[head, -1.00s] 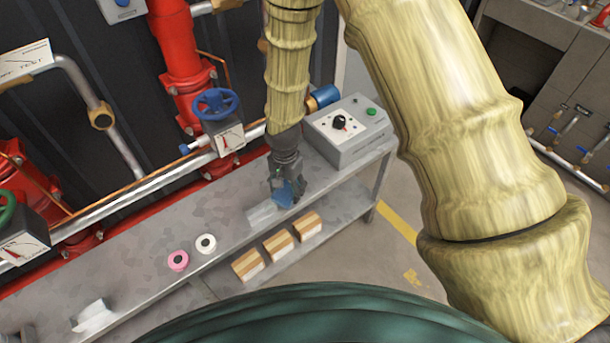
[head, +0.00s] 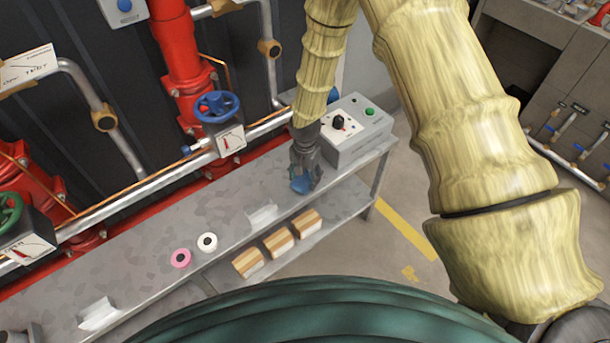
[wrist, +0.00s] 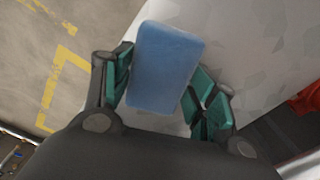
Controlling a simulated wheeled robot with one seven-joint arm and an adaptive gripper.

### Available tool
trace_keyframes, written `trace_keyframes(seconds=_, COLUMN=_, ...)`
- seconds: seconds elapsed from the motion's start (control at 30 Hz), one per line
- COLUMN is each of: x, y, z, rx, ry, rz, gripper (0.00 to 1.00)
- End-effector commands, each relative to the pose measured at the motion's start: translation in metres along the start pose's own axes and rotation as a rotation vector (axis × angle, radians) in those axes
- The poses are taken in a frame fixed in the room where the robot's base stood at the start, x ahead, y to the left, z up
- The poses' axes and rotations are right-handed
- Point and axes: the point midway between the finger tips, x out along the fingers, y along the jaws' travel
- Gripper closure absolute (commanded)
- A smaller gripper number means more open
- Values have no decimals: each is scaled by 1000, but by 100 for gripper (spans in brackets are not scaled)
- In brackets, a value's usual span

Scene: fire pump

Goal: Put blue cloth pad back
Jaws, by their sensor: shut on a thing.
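The blue cloth pad (wrist: 166,68) is between the fingers of my gripper (wrist: 160,95) in the wrist view, and the gripper is shut on it. In the head view my gripper (head: 306,176) hangs over the right part of the grey bench (head: 150,235), in front of the grey control box. The blue pad (head: 301,185) shows small at its tip, partly hidden by the fingers. I cannot tell whether the pad touches the bench top. A pale holder (head: 262,216) stands on the bench to the left of the gripper.
The control box (head: 350,135) with a black knob is close behind and right of the gripper. A pink ring (head: 180,258) and a white ring (head: 207,242) lie left. Wooden blocks (head: 278,242) sit on the lower shelf. Another pale holder (head: 98,314) stands far left.

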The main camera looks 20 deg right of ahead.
Motion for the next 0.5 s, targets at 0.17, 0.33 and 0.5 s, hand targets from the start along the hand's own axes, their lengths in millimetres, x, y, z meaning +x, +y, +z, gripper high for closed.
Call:
trace_keyframes(seconds=0.17, x=4, y=0, z=0, rx=1, ry=1, rz=-1, gripper=62)
trace_keyframes(seconds=0.33, x=4, y=0, z=0, rx=1, ry=0, rz=0, gripper=28)
trace_keyframes(seconds=0.5, x=4, y=0, z=0, rx=1, ry=0, rz=0, gripper=21)
